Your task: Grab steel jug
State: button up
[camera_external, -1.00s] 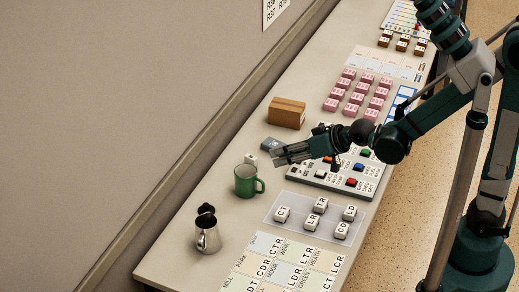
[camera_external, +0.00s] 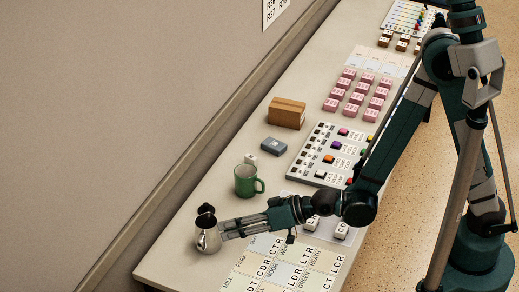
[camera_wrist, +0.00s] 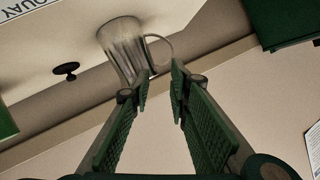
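The steel jug (camera_external: 208,240) stands upright near the left edge of the table in the external view. In the wrist view the jug (camera_wrist: 122,48) lies just beyond my fingertips, with its handle (camera_wrist: 160,48) on the right side. My gripper (camera_external: 222,230) reaches in from the right, low over the table, with its fingertips beside the jug. In the wrist view my gripper (camera_wrist: 161,88) has its two green-padded fingers apart with nothing between them. I cannot tell whether a fingertip touches the jug.
A small black object (camera_external: 205,209) is right behind the jug. A green mug (camera_external: 246,181) stands farther back. Lettered cards (camera_external: 265,268) and white blocks (camera_external: 341,230) lie right of the jug, below my arm. A wooden box (camera_external: 287,113) and blue-grey item (camera_external: 274,146) are farther off.

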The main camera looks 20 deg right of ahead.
aim_at(206, 237)
jog(key=shift+s+a+f, duration=0.25)
jog(key=shift+s+a, duration=0.2)
jog(key=shift+s, duration=0.15)
jog(key=shift+s+a+f, duration=0.2)
jog(key=shift+s+a, duration=0.2)
jog(key=shift+s, duration=0.2)
jog(key=shift+a, duration=0.1)
jog(key=shift+x, duration=1.2)
jog(key=shift+w+a+b, duration=0.1)
jog(key=shift+b, duration=0.2)
jog(key=shift+b+x, duration=0.7)
jog(key=shift+x, duration=1.8)
jog(key=shift+f, duration=0.1)
grip_shut()
